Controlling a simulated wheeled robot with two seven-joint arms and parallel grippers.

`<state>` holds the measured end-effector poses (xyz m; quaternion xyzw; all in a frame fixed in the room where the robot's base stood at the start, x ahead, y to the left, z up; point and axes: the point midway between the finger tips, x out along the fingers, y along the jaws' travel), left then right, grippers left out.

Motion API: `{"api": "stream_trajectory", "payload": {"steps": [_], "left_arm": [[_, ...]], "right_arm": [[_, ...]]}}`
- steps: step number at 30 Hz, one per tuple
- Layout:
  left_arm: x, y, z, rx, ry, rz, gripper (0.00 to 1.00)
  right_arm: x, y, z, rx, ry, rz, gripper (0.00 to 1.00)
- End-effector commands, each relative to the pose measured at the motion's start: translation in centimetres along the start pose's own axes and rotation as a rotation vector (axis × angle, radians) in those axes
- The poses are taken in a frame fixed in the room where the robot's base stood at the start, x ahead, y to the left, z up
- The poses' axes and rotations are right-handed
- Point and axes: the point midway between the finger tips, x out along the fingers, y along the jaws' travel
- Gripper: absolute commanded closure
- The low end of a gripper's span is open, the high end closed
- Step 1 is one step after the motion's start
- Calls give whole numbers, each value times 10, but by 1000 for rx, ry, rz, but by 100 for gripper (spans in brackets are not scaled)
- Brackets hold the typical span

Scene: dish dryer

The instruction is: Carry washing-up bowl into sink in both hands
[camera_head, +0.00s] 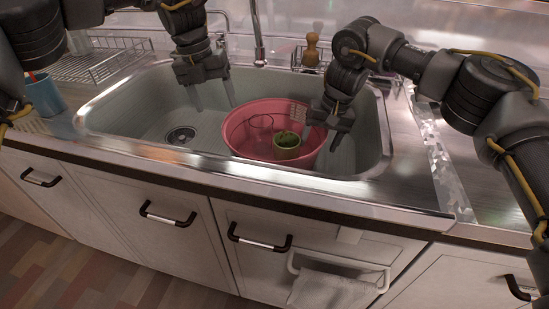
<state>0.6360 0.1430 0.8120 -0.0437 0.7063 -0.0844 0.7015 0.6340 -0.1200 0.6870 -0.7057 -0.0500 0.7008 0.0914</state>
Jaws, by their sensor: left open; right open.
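The pink washing-up bowl (240,135) sits inside the steel sink (140,108), in its right half. A glass (259,128) and a small yellowish cup (286,148) with something green in it are in the bowl. My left gripper (214,98) is open above the sink, left of the bowl and apart from it. My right gripper (322,140) is open with its fingers down over the bowl's right side. Whether its fingers touch the rim cannot be told, as the gripper hides part of it.
A wire dish rack (95,62) stands behind the sink at the left. A blue cup (45,95) is on the left counter. A tap (258,35) and a wooden pepper mill (311,50) are at the back. The sink's left part, with the drain (181,135), is clear.

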Motion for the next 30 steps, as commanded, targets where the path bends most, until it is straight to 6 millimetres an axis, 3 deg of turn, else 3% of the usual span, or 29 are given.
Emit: {"api": "stream_trajectory", "payload": {"steps": [5, 18, 24, 30], "left_arm": [[0, 0, 0, 0, 0, 0, 33], [0, 0, 0, 0, 0, 0, 33], [0, 0, 0, 0, 0, 0, 33], [0, 0, 0, 0, 0, 0, 33]], "right_arm": [[-14, 0, -1, -1, 4, 0, 33], [-100, 0, -1, 0, 4, 2, 33], [-118, 0, 0, 0, 1, 1, 33], [-120, 0, 0, 0, 0, 0, 33]]}}
